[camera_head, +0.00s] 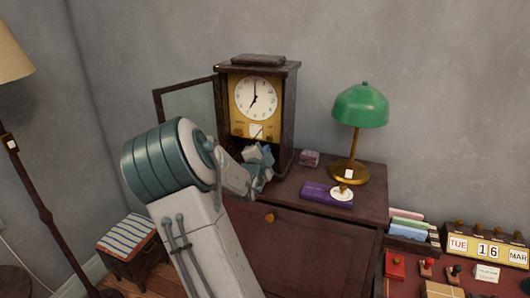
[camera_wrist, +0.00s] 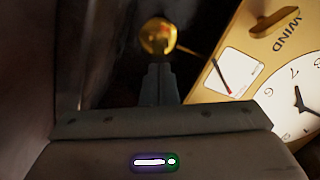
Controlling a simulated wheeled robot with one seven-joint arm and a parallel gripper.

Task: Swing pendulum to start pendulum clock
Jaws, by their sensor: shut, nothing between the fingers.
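The pendulum clock (camera_head: 289,105) is a dark wooden case on the cabinet, with a white dial (camera_head: 256,98) on a gold plate. Its glass door (camera_head: 190,105) stands open to the left. In the wrist view the round brass pendulum bob (camera_wrist: 158,35) hangs in the dark case, and the gold plate (camera_wrist: 235,45) marked "WIND" is at the right. My gripper (camera_wrist: 159,68) is shut and empty, its tips just below the bob in the picture. I cannot tell whether they touch it. In the head view my arm hides the clock's lower part and the bob.
The cabinet top (camera_head: 366,187) also holds a green lamp (camera_head: 361,105), a purple box (camera_head: 318,192) and a small pink object (camera_head: 309,158), right of the clock. A floor lamp (camera_head: 30,185) stands at far left. A lower desk with a calendar (camera_head: 488,248) is at right.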

